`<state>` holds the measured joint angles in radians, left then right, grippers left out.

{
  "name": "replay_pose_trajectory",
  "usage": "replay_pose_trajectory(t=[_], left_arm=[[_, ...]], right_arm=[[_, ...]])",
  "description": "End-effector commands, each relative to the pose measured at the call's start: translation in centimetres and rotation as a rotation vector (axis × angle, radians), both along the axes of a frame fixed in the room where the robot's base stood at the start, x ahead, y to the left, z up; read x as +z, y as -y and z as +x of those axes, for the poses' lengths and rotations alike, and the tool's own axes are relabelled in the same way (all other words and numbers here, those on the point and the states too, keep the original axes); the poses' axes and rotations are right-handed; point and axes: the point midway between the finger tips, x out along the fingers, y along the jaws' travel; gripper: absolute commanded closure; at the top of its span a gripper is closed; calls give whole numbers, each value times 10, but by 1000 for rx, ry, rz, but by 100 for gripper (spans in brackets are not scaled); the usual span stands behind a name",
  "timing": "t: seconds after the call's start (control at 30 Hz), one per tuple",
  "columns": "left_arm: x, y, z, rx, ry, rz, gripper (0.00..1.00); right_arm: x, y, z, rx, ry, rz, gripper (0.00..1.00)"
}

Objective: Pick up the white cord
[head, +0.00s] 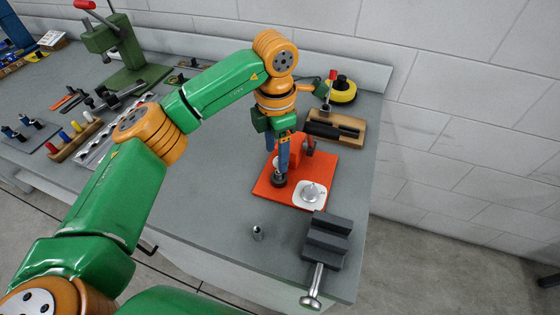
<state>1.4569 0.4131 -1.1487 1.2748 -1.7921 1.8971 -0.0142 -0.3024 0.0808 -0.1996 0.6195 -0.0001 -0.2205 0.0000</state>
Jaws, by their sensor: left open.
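A small white piece with a grey round part on it (310,194) lies at the front right corner of the red-orange plate (262,189). It is the only white item near my gripper, but I cannot tell whether it is the white cord. My left gripper (277,160) points down over the plate, with its blue fingers apart. One fingertip is close to a small dark round part (279,181) on the plate. I see nothing held between the fingers, and the gap is partly hidden. My right gripper is not in view.
A dark vise (325,240) with a silver handle stands at the front right edge. A small metal cylinder (258,233) stands left of it. A wooden block with dark tools (345,128) and a yellow-black spool (342,91) are behind.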

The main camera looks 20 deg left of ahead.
Motion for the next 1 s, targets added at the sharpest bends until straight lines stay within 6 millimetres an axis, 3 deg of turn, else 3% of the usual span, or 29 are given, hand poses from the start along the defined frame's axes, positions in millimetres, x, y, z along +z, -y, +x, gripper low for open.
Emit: replay_pose_trajectory(t=[0.07,0.2,0.43,0.67,1.0], left_arm=[[-11,5,-2,-3,-6,-1,35],[-35,5,-1,-2,-2,-2,35],[-40,5,-1,-2,0,-1,35],[-39,5,-1,-2,0,-1,97],[-38,6,-1,-2,1,-2,100]], right_arm=[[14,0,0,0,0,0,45],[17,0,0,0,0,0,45],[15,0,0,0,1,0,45],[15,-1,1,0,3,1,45],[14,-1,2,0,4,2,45]])
